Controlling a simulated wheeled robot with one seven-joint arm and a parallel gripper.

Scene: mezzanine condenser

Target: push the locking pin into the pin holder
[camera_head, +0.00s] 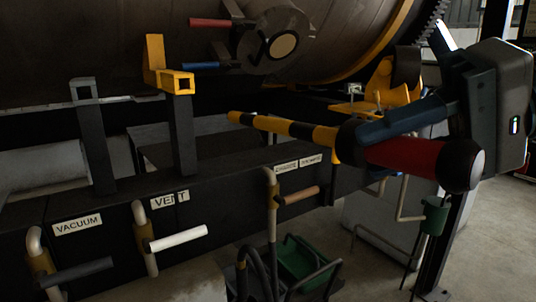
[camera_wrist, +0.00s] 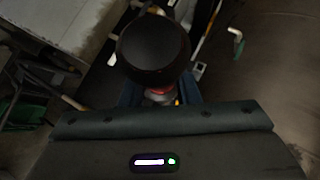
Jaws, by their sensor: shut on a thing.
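The locking pin (camera_head: 405,156) has a red handle with black ends and a yellow-and-black striped shaft. My gripper (camera_head: 378,133) is shut on the red handle. The shaft points left, roughly level, with its tip in the air in front of the drum. A yellow bracket with a square opening (camera_head: 180,82), which looks like the pin holder, sits on a dark post left of and above the tip; they are apart in the picture. In the wrist view the handle's black end (camera_wrist: 153,48) hides most of the red grip between the blue fingers. The holder does not show there.
A large drum (camera_head: 120,40) with red and blue levers fills the back. Below runs a dark beam (camera_head: 230,170) with labelled valve handles, including VENT (camera_head: 178,239) and VACUUM (camera_head: 75,272). A grey square-topped post (camera_head: 92,140) stands left. A green bin (camera_head: 303,262) is below.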

